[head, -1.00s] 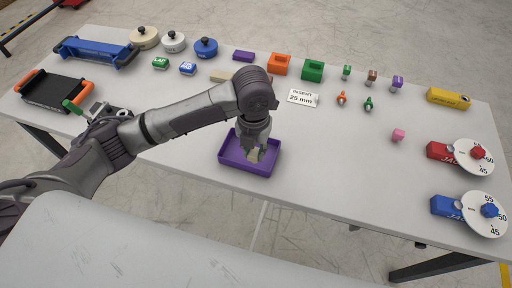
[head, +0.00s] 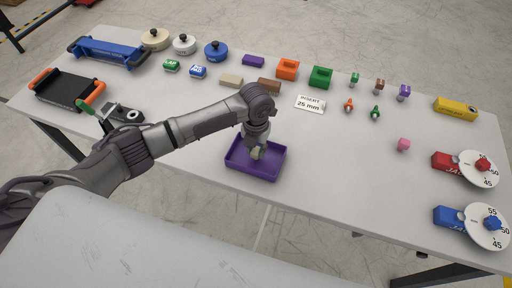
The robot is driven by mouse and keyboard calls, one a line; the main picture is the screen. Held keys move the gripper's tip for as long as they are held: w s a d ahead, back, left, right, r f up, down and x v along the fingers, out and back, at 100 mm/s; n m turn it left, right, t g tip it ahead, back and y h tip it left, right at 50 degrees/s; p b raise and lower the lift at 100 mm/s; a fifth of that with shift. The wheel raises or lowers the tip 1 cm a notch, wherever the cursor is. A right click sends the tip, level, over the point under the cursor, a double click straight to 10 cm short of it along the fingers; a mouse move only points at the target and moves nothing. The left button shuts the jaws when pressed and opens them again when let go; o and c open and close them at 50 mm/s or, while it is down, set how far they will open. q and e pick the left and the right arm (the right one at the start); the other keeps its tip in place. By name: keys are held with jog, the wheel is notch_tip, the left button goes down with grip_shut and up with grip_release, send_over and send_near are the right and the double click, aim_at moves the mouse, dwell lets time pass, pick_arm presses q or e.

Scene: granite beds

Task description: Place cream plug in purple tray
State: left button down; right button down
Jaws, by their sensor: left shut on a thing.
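The purple tray (head: 238,167) lies on the table's near middle, open side up. My left gripper (head: 257,149) points down into it from above and is shut on the cream plug (head: 257,154). The plug is small and partly hidden by the fingers. I cannot tell whether it touches the tray floor. My right gripper is not in the head view.
A cream block (head: 231,81) and a brown block (head: 269,86) lie behind my arm. The "INSERT 25 mm" card (head: 310,103) is right of it. A pink plug (head: 403,144) stands farther right. The table between tray and pink plug is clear.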

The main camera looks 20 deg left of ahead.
aim_at(256, 150)
pick_arm(q)
jog(key=shift+f, duration=0.15)
jog(key=c, duration=0.9)
grip_release()
notch_tip(256, 150, up, 12)
jog(key=b, duration=0.1)
jog(key=shift+r, duration=0.2)
